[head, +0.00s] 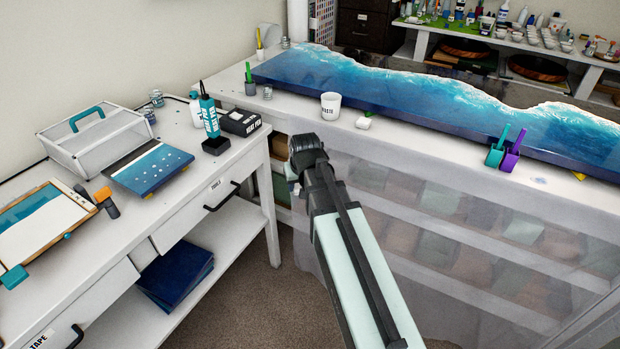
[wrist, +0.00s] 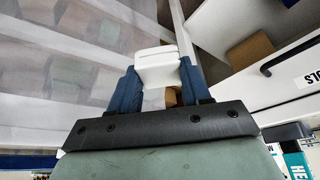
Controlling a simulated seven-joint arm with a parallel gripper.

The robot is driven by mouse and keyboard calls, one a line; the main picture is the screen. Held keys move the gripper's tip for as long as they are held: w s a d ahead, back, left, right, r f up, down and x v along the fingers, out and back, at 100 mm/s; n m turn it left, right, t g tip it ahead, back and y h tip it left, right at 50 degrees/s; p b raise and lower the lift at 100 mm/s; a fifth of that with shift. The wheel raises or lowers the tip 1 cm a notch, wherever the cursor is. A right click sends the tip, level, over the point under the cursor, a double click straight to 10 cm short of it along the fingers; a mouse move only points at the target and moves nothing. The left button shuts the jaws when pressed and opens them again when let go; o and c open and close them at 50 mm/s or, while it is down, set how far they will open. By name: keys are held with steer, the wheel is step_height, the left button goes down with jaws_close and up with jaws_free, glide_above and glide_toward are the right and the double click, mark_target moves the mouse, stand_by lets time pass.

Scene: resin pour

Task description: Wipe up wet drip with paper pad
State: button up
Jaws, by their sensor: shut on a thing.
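My gripper (wrist: 159,78) is shut on a white paper pad (wrist: 158,66), which sits between its two blue fingers in the wrist view. In the head view my gripper (head: 291,182) hangs in front of the long white bench, over the gap beside the left table, and the arm hides most of it. A faint bluish smudge (head: 540,181) on the bench top, right of the purple scoop, may be the wet drip. It is small, and I cannot tell whether it is wet. The pad is well apart from it.
A blue wave resin slab (head: 400,92) fills much of the bench. A translucent sheet (head: 450,220) hangs below the bench edge.

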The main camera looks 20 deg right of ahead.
steer(key=s+d+r, duration=0.2)
steer(key=s+d, duration=0.2)
steer(key=m+g+h, duration=0.1)
steer(key=m+h, duration=0.2)
steer(key=m, duration=0.7)
glide_toward(546, 181)
steer(key=shift+s+d+r, duration=0.2)
steer(key=shift+d+r, duration=0.1)
steer(key=shift+d, duration=0.35)
steer(key=shift+w+d+f+n+t+y, duration=0.25)
steer(key=shift+f+n+y, duration=0.25)
steer(key=shift+f+n, duration=0.85)
steer(key=shift+w+d+f+n+t+y, duration=0.15)
steer(key=shift+w+f+n+y, duration=0.4)
steer(key=shift+n, duration=1.5)
steer(key=shift+w+d+f+n+t+y, duration=0.15)
steer(key=shift+f+n+y, duration=0.3)
steer(key=shift+f+n, duration=0.95)
steer(key=shift+w+a+r+n, duration=0.2)
steer(key=shift+w+a+n, duration=0.1)
steer(key=shift+w+a, duration=0.25)
steer(key=shift+c, duration=0.5)
steer(key=shift+w+a+f, duration=0.1)
steer(key=shift+w+a, duration=1.7)
steer(key=shift+w, duration=0.05)
steer(key=shift+s+d, duration=2.45)
steer(key=shift+d, duration=0.05)
step_height(546, 181, up, 8)
